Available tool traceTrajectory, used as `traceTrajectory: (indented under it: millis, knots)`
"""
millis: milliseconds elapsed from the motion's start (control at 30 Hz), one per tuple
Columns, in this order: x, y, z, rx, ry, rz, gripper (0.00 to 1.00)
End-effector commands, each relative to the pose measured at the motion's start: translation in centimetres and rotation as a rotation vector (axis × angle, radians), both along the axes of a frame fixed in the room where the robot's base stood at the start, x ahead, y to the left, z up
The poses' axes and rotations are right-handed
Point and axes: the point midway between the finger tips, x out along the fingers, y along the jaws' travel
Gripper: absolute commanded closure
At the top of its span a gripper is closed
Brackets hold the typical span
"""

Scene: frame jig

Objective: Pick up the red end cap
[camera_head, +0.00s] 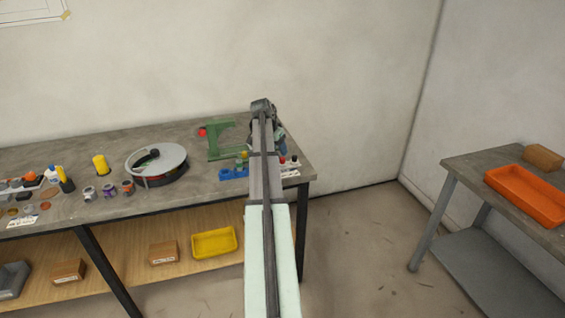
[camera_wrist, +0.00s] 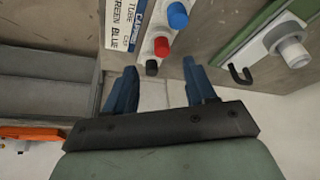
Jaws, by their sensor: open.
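The red end cap (camera_wrist: 161,47) stands on a pale narrow holder in the wrist view, between a blue cap (camera_wrist: 177,15) and a black cap (camera_wrist: 152,68). In the head view the red cap (camera_head: 283,160) shows just right of my arm, near the bench's right end. My gripper (camera_wrist: 160,75) has its two blue fingers spread wide, with nothing held. The red cap appears beyond the fingertips, roughly in line with the gap. The black cap appears nearer, between the tips. In the head view my gripper (camera_head: 280,140) is partly hidden by my arm.
A printed label card (camera_wrist: 123,25) lies left of the caps. A green frame (camera_head: 226,155) stands left of my arm, with a blue block (camera_head: 232,174) in front. A round reel (camera_head: 157,164) sits further left. An orange tray (camera_head: 525,196) is on the separate right table.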

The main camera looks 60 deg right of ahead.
Motion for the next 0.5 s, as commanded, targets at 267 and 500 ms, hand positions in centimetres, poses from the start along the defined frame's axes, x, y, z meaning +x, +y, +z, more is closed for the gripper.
traceTrajectory:
  millis: [267,500]
  knots:
    - [-0.1,-0.6,-1.4,0.000,-0.001,0.000,0.45]
    - [-0.2,-1.7,-3.1,0.002,0.001,0.001,0.45]
